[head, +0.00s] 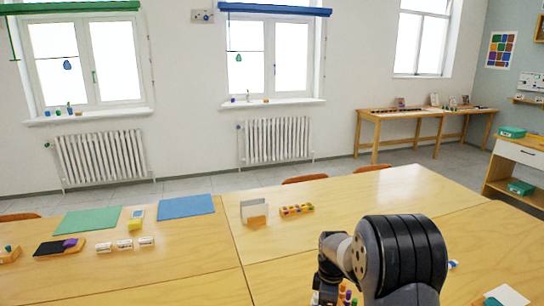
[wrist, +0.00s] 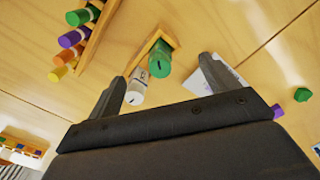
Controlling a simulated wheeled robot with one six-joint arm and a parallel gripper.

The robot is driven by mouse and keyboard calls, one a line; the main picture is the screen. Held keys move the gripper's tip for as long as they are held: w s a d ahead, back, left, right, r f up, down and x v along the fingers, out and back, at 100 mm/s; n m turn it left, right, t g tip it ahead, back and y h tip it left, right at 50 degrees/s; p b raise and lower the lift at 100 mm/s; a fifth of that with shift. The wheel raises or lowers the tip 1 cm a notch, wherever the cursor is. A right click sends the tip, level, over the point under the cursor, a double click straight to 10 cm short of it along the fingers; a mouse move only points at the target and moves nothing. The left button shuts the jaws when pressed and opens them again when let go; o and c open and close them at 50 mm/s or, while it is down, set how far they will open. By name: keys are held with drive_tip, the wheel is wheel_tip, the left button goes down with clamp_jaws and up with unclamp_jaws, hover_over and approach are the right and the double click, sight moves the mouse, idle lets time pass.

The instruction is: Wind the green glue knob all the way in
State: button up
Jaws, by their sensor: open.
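In the wrist view, a green round knob (wrist: 159,58) with a dark mark on it stands at a small wooden holder (wrist: 150,45). A white cylinder (wrist: 137,86) with a dark mark on its end is beside it, to the lower left. My gripper (wrist: 163,69) is open, its two fingers apart on either side of the knob and the white cylinder. I cannot tell whether either finger touches them. In the head view my arm covers this spot, and the gripper and the knob are hidden.
A wooden rack (wrist: 92,38) with several coloured cylinders is at upper left in the wrist view. A white sheet (wrist: 198,82) lies behind the right finger. A green piece (wrist: 302,94) and a purple piece (wrist: 278,111) lie at right. The head view's right table (head: 400,190) is mostly clear.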

drive_tip(key=shift+f+b, duration=0.4)
drive_tip(key=shift+f, duration=0.25)
drive_tip(key=shift+c, duration=0.3)
drive_tip(key=c, duration=1.4)
drive_tip(key=shift+c, duration=0.2)
drive_tip(key=n, duration=0.5)
drive_tip(key=shift+n, duration=0.3)
drive_tip(key=n, duration=0.5)
drive_tip(key=shift+n, duration=0.4)
